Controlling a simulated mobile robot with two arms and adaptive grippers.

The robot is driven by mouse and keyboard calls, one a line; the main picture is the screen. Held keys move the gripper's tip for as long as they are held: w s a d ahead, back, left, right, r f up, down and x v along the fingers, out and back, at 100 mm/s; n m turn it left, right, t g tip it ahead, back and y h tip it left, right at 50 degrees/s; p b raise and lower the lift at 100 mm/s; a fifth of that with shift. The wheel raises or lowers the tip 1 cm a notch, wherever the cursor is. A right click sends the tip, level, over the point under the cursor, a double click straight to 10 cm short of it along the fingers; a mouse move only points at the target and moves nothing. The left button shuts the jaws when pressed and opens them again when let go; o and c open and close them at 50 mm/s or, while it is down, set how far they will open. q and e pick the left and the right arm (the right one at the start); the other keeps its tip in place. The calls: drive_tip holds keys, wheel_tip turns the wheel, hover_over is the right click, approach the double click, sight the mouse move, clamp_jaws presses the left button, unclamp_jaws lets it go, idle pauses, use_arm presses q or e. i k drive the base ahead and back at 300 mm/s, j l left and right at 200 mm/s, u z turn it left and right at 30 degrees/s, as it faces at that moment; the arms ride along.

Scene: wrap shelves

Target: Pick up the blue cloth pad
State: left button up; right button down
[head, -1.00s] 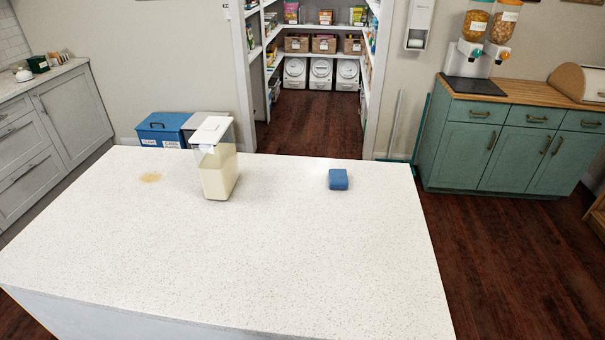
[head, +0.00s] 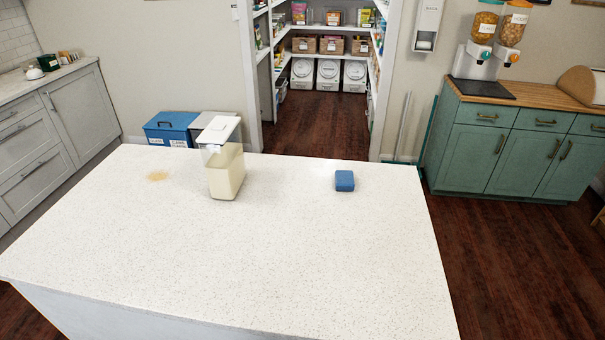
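The blue cloth pad (head: 344,181) is a small blue block-like pad. It lies on the white speckled countertop (head: 240,255), toward the far right part of it, with nothing touching it. Neither of my grippers shows in the head view.
A clear container with cream-coloured contents (head: 226,176) stands on the counter left of the pad. A tan stain (head: 157,176) marks the counter at far left. Blue (head: 170,127) and grey-lidded bins stand behind the counter. The near and middle countertop is clear.

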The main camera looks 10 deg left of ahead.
sight(344, 180)
drive_tip(key=l+z, duration=0.1)
drive_tip(key=z, duration=0.25)
drive_tip(key=l+z, duration=0.1)
drive_tip(key=z, duration=0.25)
drive_tip(key=l+z, duration=0.1)
drive_tip(key=z, duration=0.25)
drive_tip(key=i+l+z, duration=0.15)
drive_tip(key=i+l, duration=0.15)
drive_tip(key=l, duration=0.3)
drive_tip(key=i+l+z, duration=0.15)
drive_tip(key=i+l, duration=0.2)
drive_tip(key=l, duration=0.2)
drive_tip(key=i+l+z, duration=0.15)
drive_tip(key=i+l, duration=0.25)
drive_tip(key=i+l+u, duration=0.1)
drive_tip(key=i+u, duration=0.4)
drive_tip(key=i+l+u, duration=0.3)
drive_tip(key=i+u, duration=0.8)
drive_tip(key=u, duration=0.15)
drive_tip(key=i+l+u, duration=0.1)
drive_tip(key=i+u, duration=0.3)
drive_tip(key=i+l+u, duration=0.15)
drive_tip(key=u, duration=0.25)
drive_tip(key=i+l+u, duration=0.25)
drive_tip(key=l+u, duration=0.15)
